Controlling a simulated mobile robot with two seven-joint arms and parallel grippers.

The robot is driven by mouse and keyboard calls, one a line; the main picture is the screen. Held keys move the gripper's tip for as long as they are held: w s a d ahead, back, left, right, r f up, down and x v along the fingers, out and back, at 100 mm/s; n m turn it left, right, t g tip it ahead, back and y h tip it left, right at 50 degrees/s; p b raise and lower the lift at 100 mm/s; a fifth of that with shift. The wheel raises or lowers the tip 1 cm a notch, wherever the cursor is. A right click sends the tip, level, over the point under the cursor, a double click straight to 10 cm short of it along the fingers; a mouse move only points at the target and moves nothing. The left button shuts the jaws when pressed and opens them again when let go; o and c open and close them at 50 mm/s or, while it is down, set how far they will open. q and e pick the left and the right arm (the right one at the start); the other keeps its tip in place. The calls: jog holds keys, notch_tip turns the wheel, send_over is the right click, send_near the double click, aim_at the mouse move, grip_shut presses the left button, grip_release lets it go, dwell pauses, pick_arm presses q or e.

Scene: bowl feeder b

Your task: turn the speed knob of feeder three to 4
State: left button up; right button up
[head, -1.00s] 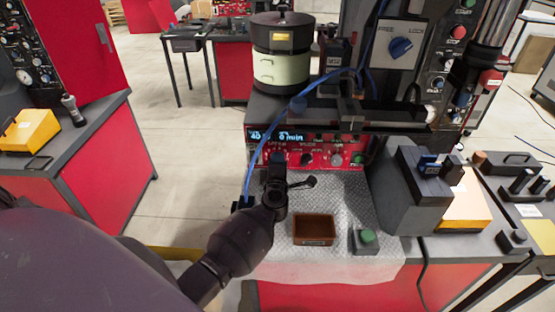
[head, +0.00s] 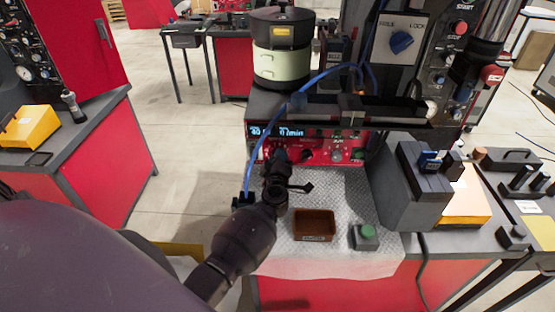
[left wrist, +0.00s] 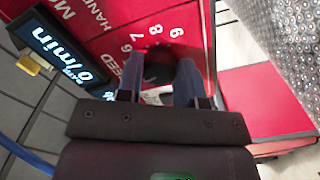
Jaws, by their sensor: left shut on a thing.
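The feeder's red control panel (head: 318,150) stands at the back of the bench in the head view, with a lit display (head: 278,132) reading "0 /min". In the head view my left gripper (head: 277,160) reaches the panel's left part and hides the knob. The knob's pointer cannot be made out. My right gripper is not in view.
A bowl feeder (head: 281,62) stands above the panel. A brown tray (head: 314,225) and a green-button box (head: 364,236) are on the bench mat in front. A blue hose (head: 262,135) runs close by my left gripper. A grey block (head: 412,190) stands to the right.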

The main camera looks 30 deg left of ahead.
pick_arm(q)
jog(key=o, duration=0.9)
jog(key=shift+o, duration=0.2)
jog(key=shift+d, duration=0.1)
jog(key=v, duration=1)
jog(key=shift+s+d, duration=0.2)
jog(key=shift+s, duration=0.1)
